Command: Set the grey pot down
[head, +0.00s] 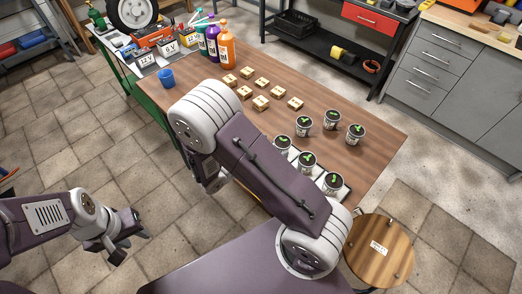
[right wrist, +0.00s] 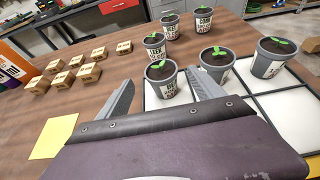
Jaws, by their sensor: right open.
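Several grey pots with green sprouts and dark soil are in view. Two more pots (right wrist: 216,64) stand along the tray. In the head view the tray pots (head: 307,161) are partly behind my right arm, which hides the right gripper. My left gripper (head: 131,244) is open and empty over the floor at left.
Three other pots (head: 331,119) stand on the wooden table (head: 378,118) behind the tray. A yellow note (right wrist: 54,137) lies by my right gripper. A round stool (head: 378,262) stands at right.

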